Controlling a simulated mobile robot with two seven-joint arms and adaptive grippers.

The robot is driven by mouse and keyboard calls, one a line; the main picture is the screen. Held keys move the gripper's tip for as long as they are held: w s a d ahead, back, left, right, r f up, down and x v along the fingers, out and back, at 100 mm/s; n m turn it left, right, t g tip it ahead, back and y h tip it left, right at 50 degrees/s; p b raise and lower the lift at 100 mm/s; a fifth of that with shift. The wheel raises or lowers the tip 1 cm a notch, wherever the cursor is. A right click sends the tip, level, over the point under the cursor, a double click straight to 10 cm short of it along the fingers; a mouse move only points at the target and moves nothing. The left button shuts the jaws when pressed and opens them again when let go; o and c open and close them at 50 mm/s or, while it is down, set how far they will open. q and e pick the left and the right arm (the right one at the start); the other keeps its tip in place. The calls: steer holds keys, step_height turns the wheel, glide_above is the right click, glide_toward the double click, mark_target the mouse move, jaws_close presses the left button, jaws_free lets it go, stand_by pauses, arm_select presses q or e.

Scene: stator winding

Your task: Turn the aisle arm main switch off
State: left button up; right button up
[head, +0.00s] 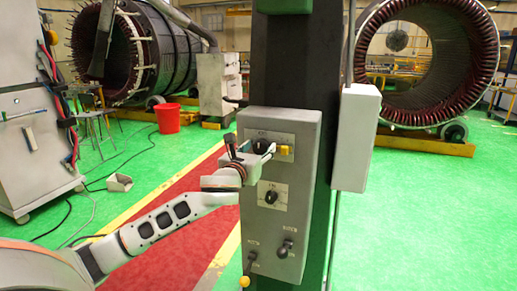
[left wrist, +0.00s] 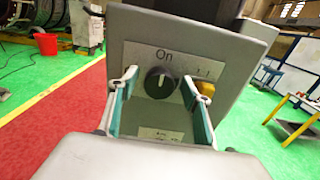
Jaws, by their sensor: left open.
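The grey control box (head: 299,225) is mounted on a dark column. Its upper plate carries a black rotary switch (left wrist: 160,82) with the word "On" above it; the switch also shows in the head view (head: 262,146), partly behind my gripper. My left gripper (head: 250,148) is open in front of this switch. In the left wrist view the fingers (left wrist: 160,76) stand on either side of the knob, with visible gaps to it. Whether the fingertips touch the plate cannot be told. My right gripper is not in view.
A yellow button (left wrist: 206,89) sits just right of the right finger. A light grey box (head: 356,138) hangs to the right.

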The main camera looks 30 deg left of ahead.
arm_select(q)
steer(key=shift+c, duration=0.3)
steer(key=c, duration=1)
steer(key=shift+c, duration=0.2)
steer(key=shift+n, duration=0.3)
steer(key=n, duration=0.3)
steer(key=shift+a+n, duration=0.1)
steer(key=shift+n, duration=0.3)
steer(key=n, duration=0.4)
steer(key=shift+f+n, duration=0.15)
steer(key=shift+n, duration=0.15)
steer(key=n, duration=0.4)
steer(key=shift+a, duration=0.1)
steer(key=shift+f+n, duration=0.1)
steer(key=shift+n, duration=2.3)
